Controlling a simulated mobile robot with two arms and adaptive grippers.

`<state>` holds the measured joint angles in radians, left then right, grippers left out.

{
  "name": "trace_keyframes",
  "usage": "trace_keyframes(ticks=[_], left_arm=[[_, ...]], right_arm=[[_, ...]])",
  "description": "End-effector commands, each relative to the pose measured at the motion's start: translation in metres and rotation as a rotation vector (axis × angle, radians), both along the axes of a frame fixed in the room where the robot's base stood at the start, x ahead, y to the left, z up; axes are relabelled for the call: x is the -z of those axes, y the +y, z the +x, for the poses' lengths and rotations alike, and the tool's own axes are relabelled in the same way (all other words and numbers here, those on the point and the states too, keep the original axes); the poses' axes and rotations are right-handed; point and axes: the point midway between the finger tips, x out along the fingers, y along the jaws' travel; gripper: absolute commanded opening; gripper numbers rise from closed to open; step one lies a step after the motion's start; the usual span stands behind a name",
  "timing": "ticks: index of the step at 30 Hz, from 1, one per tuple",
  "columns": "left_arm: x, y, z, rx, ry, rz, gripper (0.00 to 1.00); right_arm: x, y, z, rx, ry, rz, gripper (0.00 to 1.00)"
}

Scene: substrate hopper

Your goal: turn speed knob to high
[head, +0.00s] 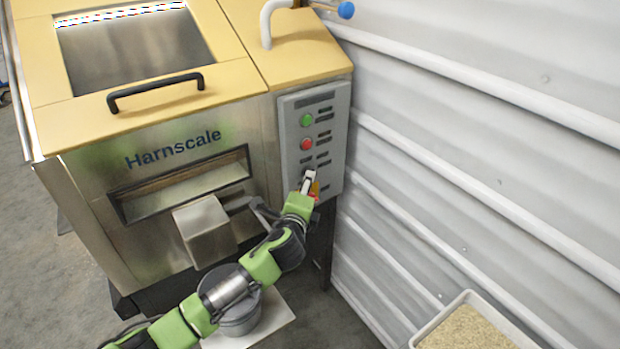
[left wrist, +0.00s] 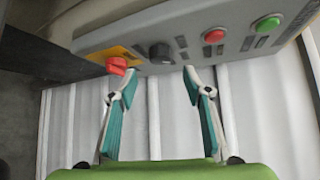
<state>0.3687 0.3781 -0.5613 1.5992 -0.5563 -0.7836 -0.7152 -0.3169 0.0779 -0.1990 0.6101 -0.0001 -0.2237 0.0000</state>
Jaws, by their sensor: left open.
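The grey control panel (head: 292,150) is on the front right of the machine. A black knob (left wrist: 160,53) is on it, between a red button (left wrist: 214,36) and a red knob (left wrist: 117,66) on a yellow plate. My left gripper (left wrist: 160,76) is open and empty, its two fingertips on either side of the black knob in the picture, close to the panel. I cannot tell whether they touch it. In the head view my left gripper (head: 308,182) covers the lower panel and mostly hides the black knob. The knob's pointer is not readable. My right gripper is not in view.
A green button (head: 306,120) is above the red one. The Harnscale hopper (head: 90,190) has a black lid handle (head: 155,92) and a metal box (head: 205,232) at its front. A corrugated wall (head: 480,150) stands close on the right. A tray of tan grains (head: 440,318) is lower right.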

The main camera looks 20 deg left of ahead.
Motion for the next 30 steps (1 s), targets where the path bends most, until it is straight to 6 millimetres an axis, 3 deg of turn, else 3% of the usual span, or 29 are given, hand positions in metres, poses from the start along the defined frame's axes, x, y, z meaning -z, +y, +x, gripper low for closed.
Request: trace_keyframes(ticks=[8,16,28,30], left_arm=[[0.01,0.006,0.041,0.0,0.001,0.0,0.45],[0.016,0.009,0.064,0.001,0.0,0.0,0.45],[0.017,0.01,0.069,0.002,0.0,-0.001,0.45],[0.017,0.01,0.069,0.002,0.0,-0.001,0.3]], right_arm=[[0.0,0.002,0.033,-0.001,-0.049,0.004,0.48],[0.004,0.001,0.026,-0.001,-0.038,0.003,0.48],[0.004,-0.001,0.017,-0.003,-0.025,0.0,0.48],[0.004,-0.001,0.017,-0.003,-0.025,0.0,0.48]])
